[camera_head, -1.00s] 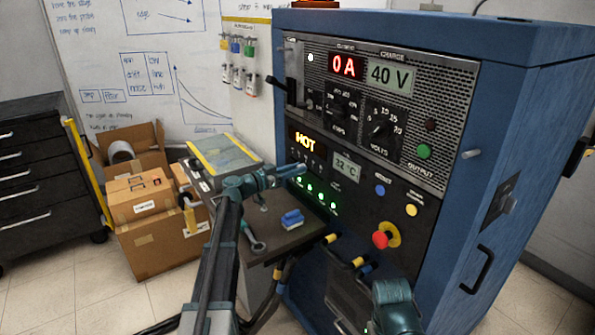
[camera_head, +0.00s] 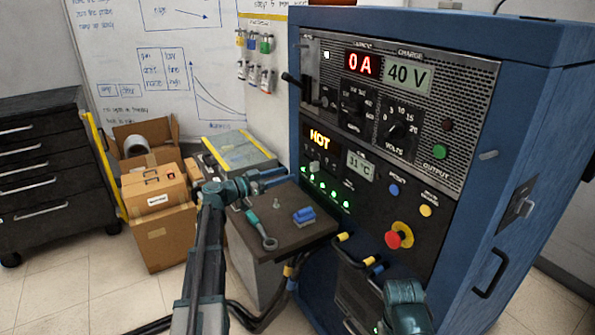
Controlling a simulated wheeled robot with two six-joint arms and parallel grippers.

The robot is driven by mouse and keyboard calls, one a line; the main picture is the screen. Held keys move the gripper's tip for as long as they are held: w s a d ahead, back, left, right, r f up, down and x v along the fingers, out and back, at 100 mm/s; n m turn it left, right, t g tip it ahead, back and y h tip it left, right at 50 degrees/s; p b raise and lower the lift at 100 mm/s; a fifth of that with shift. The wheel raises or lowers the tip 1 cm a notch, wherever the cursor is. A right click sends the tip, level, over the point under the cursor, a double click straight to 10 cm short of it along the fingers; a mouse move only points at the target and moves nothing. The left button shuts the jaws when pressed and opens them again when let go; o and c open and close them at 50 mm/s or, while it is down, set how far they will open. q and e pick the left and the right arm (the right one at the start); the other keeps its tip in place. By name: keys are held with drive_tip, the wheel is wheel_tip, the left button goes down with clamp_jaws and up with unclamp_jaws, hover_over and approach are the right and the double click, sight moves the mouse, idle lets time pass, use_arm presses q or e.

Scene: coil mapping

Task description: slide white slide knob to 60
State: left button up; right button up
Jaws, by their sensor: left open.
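A small pale knob (camera_head: 314,166), which looks like the white slide knob, sits on the blue cabinet's dark front panel below the orange HOT display (camera_head: 319,140). Its scale marks are too small to read. My left gripper (camera_head: 276,178) is open and empty, left of the panel and a little lower than the knob, pointing right toward the panel. It appears apart from the knob. My right arm shows at the bottom, in front of the cabinet; its fingers are not visible.
The blue cabinet (camera_head: 530,130) carries dials, buttons and a red emergency knob (camera_head: 393,240). Cardboard boxes (camera_head: 165,236) stand left.

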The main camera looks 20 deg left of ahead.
use_arm(q)
drive_tip(key=shift+v, duration=1.85)
drive_tip(key=s+d+f+n+g+y, duration=0.1)
drive_tip(key=s+d+f+g, duration=0.35)
drive_tip(key=d+f, duration=0.35)
drive_tip(key=s+d+f+n+g+y, duration=0.1)
drive_tip(key=s+d+f+g, duration=0.4)
drive_tip(key=d, duration=0.6)
drive_tip(key=s+d+f+n+g+y, duration=0.1)
drive_tip(key=s+f+n+g+y, duration=0.15)
drive_tip(key=s+f+y, duration=0.4)
drive_tip(key=s+d+f+n+g+y, duration=0.1)
drive_tip(key=s+f+n+y, duration=0.15)
drive_tip(key=s, duration=0.65)
drive_tip(key=s+d+m+g+y, duration=0.1)
drive_tip(key=s+d+m, duration=0.3)
drive_tip(key=d, duration=0.7)
wheel_tip(320, 180, up, 13)
drive_tip(key=s+p, duration=0.1)
drive_tip(key=p, duration=1.1)
drive_tip(key=shift+a+n+p, duration=0.15)
drive_tip(key=shift+n+p, duration=0.25)
